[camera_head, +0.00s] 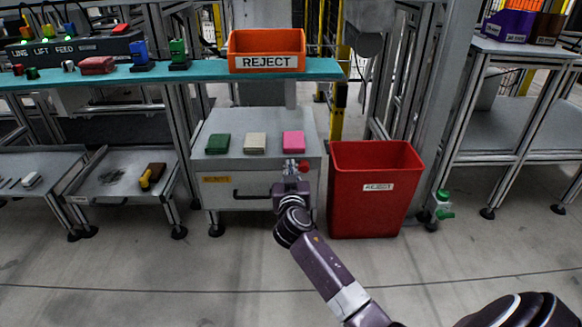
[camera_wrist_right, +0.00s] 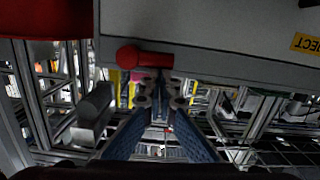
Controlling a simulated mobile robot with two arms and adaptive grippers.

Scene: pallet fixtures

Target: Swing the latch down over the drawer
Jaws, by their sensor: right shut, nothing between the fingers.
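The drawer cabinet (camera_head: 222,170) stands under the right end of the teal bench, with a dark bar handle (camera_head: 250,195) on its front. The red latch (camera_head: 296,165) is at the upper right of the cabinet front, partly hidden by my right gripper (camera_head: 291,178). In the right wrist view the latch (camera_wrist_right: 146,58) is a short red bar with a round knob, lying along the grey drawer unit. My right gripper (camera_wrist_right: 160,88) is shut and empty, its fingertips right at the latch bar; I cannot tell whether they touch it. My left gripper is out of view.
A red reject bin (camera_head: 372,190) stands close to the cabinet's right side. Green (camera_head: 218,144), cream (camera_head: 255,143) and pink (camera_head: 293,141) blocks lie on the cabinet top. An orange reject tray (camera_head: 266,50) sits on the bench above. The floor in front is clear.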

